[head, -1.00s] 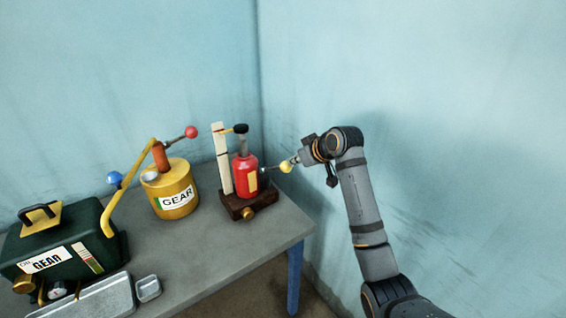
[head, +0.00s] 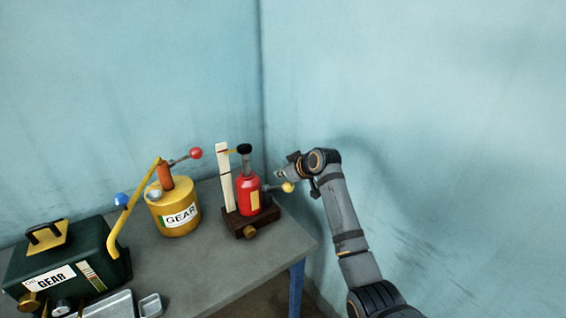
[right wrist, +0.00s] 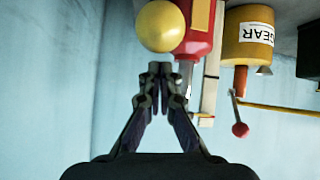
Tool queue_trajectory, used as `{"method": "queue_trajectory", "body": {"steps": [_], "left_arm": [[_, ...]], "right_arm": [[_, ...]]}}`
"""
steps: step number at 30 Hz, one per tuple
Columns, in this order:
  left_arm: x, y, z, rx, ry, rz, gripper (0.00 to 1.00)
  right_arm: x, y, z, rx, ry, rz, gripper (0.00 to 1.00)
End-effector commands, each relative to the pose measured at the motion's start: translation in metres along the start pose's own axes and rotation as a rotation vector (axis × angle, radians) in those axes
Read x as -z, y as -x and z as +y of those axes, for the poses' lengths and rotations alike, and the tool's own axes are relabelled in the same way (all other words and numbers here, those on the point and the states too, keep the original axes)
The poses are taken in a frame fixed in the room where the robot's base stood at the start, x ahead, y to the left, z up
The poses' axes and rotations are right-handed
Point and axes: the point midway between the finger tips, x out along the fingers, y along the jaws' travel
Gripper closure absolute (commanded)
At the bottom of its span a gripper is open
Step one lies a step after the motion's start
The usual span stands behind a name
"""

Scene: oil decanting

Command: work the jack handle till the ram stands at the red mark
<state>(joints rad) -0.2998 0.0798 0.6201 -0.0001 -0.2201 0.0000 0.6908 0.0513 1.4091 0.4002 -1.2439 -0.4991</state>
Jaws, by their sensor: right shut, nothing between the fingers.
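The red jack (head: 249,196) stands on a dark brown base (head: 238,231) near the table's right end. Its ram (head: 246,163) has a black cap and stands well out of the body. A yellow pointer by the cap reaches the pale scale (head: 226,180) near its upper end. I cannot make out a red mark. The handle ends in a yellow ball (head: 289,187) on the jack's right. My right gripper (head: 280,175) is shut and empty, just above the ball. In the right wrist view its fingertips (right wrist: 160,70) meet near the yellow ball (right wrist: 162,26). My left gripper is out of view.
Left of the jack stands a yellow gear-oil can (head: 173,214) with a red-knobbed lever (head: 195,153) and a yellow spout. A green gear-oil box (head: 65,257) and a metal tray (head: 110,306) are farther left. Walls (head: 430,110) stand close behind and right.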

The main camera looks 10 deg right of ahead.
Motion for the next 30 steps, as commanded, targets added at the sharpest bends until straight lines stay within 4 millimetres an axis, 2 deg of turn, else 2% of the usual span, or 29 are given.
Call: {"method": "queue_trajectory", "body": {"steps": [1,6,19,26,30], "left_arm": [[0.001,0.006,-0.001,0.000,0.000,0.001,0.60],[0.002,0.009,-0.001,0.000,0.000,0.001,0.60],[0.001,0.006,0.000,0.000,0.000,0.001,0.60],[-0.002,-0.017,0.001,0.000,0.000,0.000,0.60],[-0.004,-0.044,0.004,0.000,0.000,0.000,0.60]], "right_arm": [[-0.004,0.004,0.001,-0.002,0.000,-0.001,1.00],[-0.016,0.008,0.000,0.000,0.001,0.002,1.00],[-0.021,0.007,0.000,-0.001,0.001,0.007,1.00],[-0.042,0.005,-0.003,-0.013,0.005,0.077,1.00],[-0.065,0.002,-0.006,-0.027,0.011,0.167,1.00]]}}
